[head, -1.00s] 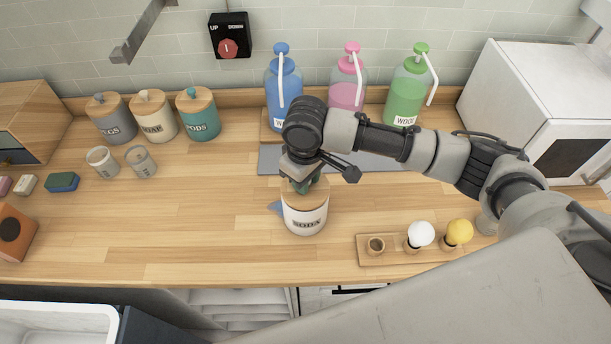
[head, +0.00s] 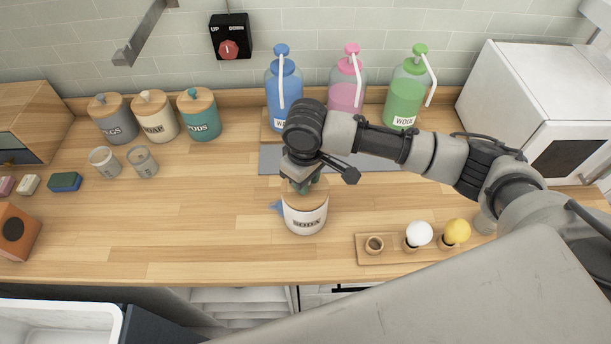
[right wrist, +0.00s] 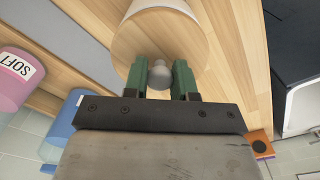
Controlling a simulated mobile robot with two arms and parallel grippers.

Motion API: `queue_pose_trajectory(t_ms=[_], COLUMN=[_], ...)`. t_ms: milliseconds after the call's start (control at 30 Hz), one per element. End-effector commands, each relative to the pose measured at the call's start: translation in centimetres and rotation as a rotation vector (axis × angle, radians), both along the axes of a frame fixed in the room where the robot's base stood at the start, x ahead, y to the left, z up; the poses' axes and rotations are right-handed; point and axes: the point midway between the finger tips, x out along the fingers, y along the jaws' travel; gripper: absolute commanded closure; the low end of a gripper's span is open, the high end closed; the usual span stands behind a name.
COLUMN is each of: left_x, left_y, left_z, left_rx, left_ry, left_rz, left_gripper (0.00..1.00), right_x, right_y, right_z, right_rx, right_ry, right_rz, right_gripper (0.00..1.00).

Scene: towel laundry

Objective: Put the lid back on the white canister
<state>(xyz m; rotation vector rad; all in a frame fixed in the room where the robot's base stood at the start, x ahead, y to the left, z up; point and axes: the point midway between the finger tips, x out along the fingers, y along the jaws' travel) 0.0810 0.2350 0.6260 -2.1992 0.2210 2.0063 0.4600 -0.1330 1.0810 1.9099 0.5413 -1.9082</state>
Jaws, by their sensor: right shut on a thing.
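The white canister (head: 305,217), labelled SODA, stands upright on the wooden counter near the middle of the head view. Its round wooden lid (right wrist: 150,38) lies over the canister's mouth; I cannot tell if it is fully seated. My right gripper (head: 303,184) is directly above the canister, pointing down. In the right wrist view its green fingers (right wrist: 160,80) are on either side of the lid's grey knob (right wrist: 159,77), shut on it. In the head view the arm and gripper hide part of the lid. My left gripper is not in view.
A wooden holder (head: 391,258) with a white and a yellow bulb is to the right. Bottles, including a blue one (head: 284,88), stand behind. The counter left of the canister is mostly clear.

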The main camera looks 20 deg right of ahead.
Motion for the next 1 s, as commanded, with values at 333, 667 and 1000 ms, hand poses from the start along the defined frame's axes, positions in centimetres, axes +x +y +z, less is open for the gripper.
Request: queue_pose_trajectory(t_ms=[333, 667, 1000], left_x=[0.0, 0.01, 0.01], left_y=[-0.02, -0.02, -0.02], left_z=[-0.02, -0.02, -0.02], left_rx=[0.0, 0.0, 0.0], left_ry=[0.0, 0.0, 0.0], left_rz=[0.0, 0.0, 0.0], left_gripper=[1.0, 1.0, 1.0], right_x=[0.01, 0.02, 0.02], right_y=[0.0, -0.01, -0.03], right_z=[-0.02, -0.01, -0.02], right_rx=[0.0, -0.001, -0.001], right_ry=[0.0, -0.001, -0.001], right_rz=[0.0, 0.0, 0.0], right_gripper=[0.68, 0.44, 0.19])
